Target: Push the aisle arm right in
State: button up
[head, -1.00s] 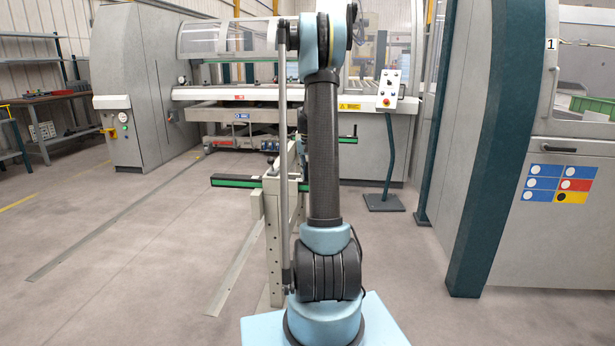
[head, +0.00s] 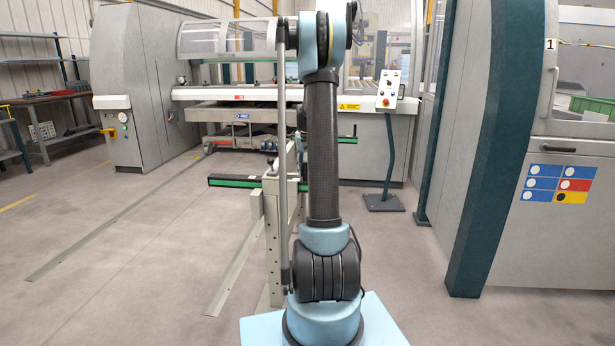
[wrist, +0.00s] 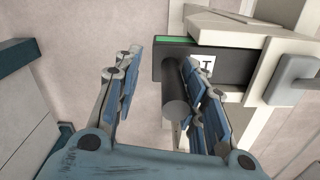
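In the wrist view a dark bar (wrist: 232,65) with a green strip on top and a white label marked T lies on a cream frame; I take it for the aisle arm. A dark round peg (wrist: 176,108) stands out from it. My gripper (wrist: 163,70) is open, with the peg between its blue fingers, close to the right one. Whether they touch is unclear. In the head view a dark, green-striped arm (head: 236,182) sticks out left from a cream stand (head: 272,240). My own arm hides the gripper and part of the stand there.
The panel bender (head: 220,95) stands behind, with a control box (head: 388,88) on a green pedestal (head: 385,203). A grey cabinet with a teal post (head: 490,150) closes off the right side. Floor strips (head: 100,235) run across the open floor at left.

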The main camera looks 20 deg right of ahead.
notch_tip(320, 180, up, 11)
jog(key=shift+f, duration=0.15)
dwell(0.4)
